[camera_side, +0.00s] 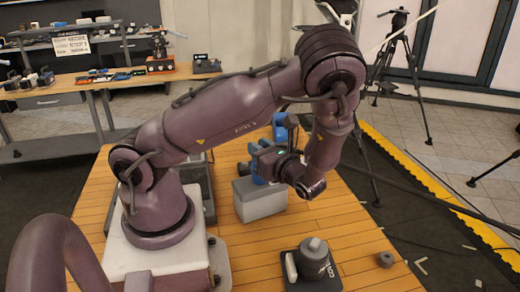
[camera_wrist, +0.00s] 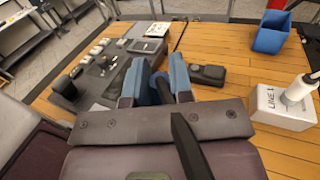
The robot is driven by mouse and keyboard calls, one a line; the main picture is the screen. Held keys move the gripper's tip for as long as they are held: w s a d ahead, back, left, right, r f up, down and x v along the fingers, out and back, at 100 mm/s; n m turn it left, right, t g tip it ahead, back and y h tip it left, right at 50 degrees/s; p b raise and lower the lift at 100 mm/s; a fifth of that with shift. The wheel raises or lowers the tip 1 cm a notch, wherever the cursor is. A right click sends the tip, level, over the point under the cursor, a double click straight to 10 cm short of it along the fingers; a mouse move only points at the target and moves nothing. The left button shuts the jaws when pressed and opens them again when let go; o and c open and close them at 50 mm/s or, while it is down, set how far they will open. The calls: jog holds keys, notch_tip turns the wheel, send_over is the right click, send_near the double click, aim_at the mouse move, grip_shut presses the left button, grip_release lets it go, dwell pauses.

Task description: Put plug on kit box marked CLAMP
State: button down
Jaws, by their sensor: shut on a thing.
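My gripper (camera_wrist: 158,82) has blue fingers and is shut on a small dark piece (camera_wrist: 161,90), taken as the plug; it is mostly hidden between the fingers. In the side view my gripper (camera_side: 264,165) hangs just above or beside a pale grey box (camera_side: 260,204); I cannot tell whether they touch. A white box (camera_wrist: 268,108) with black lettering carries a white cylinder (camera_wrist: 299,90) at the right of the wrist view. A dark grey box (camera_side: 322,278) with a label and a round piece on top stands near the front. No label clearly reads CLAMP.
A blue bin (camera_wrist: 272,34) stands at the upper right of the wrist view. A dark tray area (camera_wrist: 98,88) holds several small parts. A dark ring (camera_side: 385,259) lies at the right on the wooden table (camera_side: 350,222), which has free boards around it.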

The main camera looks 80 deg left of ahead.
jog(key=shift+f, duration=0.1)
jog(key=c, duration=1)
grip_release()
jog(key=v, duration=1.2)
jog(key=s+d+r+n+t+h, duration=0.2)
jog(key=r+n+t+h, duration=0.2)
jog(key=r+h, duration=0.1)
jog(key=s+d+r+n+t+h, duration=0.2)
jog(key=s+r+n+t+h, duration=0.1)
jog(key=r+n+t+h, duration=0.1)
jog(key=s+d+r+n+t+h, duration=0.2)
jog(key=r+n+t+h, duration=0.2)
jog(key=r+h, duration=0.3)
jog(key=shift+s+d+r+n+h, duration=0.1)
jog(key=shift+r+n+h, duration=0.05)
jog(key=shift+r+n, duration=0.35)
jog(key=shift+s+d+r+n+h, duration=0.15)
jog(key=shift+r+n, duration=0.15)
jog(key=shift+r, duration=0.3)
